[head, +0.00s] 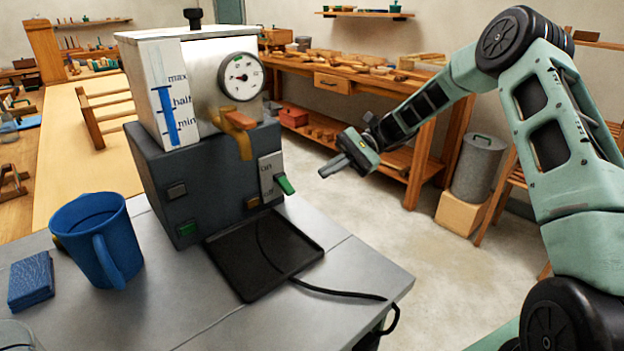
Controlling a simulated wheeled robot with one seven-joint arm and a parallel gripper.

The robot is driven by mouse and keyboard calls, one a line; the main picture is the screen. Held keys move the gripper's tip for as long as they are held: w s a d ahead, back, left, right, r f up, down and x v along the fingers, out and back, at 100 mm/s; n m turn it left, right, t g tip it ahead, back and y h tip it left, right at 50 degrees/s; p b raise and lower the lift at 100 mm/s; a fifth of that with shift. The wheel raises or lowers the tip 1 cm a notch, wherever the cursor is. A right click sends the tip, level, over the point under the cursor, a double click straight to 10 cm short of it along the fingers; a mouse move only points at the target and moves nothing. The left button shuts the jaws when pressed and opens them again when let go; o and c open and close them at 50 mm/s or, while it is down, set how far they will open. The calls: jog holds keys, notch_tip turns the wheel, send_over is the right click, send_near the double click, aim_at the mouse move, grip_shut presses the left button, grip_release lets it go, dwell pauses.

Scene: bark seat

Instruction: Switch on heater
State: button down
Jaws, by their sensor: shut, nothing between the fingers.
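The heater is a dark grey box (190,165) with a metal tank (200,80) on top, standing on a grey table. A switch plate (267,165) on its right front is marked "on" at the top, with "off" apparently at the bottom. Its green-tipped lever (285,185) sticks out and slopes down towards the lower mark. My gripper (325,172) is shut and empty. In the picture it lies right of the lever and slightly higher, apart from it, with its fingers pointing left.
A brass tap (243,146) juts out above a black drip tray (255,272). A black cable (345,292) runs to the table's right edge. The floor (350,225) beyond the table is clear.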

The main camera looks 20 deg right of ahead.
aim_at(288, 193)
jog(key=x, duration=0.9)
jog(key=shift+a+p, duration=0.15)
jog(key=shift+p, duration=0.15)
jog(key=shift+r, duration=0.15)
jog(key=shift+s+p, duration=0.1)
jog(key=shift+p, duration=0.55)
jog(key=shift+s+r+m+g+p, duration=0.1)
jog(key=shift+r+m+g+p, duration=0.15)
jog(key=shift+m+p, duration=0.3)
jog(key=m+p, duration=0.1)
jog(key=p, duration=0.1)
jog(key=r+g+p, duration=0.1)
jog(key=p, duration=0.1)
jog(key=shift+s+r+m+h, duration=0.1)
jog(key=shift+s+m+h, duration=0.15)
jog(key=shift+m+h, duration=0.1)
jog(key=m+p, duration=0.1)
jog(key=p, duration=0.1)
jog(key=r+m+g+p, duration=0.1)
jog(key=p, duration=0.1)
jog(key=shift+s+d+h, duration=0.15)
jog(key=shift+d+h, duration=0.05)
jog(key=shift+h, duration=0.05)
jog(key=shift+f+m+g, duration=0.15)
jog(key=shift+m+g, duration=0.2)
jog(key=shift+m, duration=0.05)
jog(key=shift+f, duration=0.1)
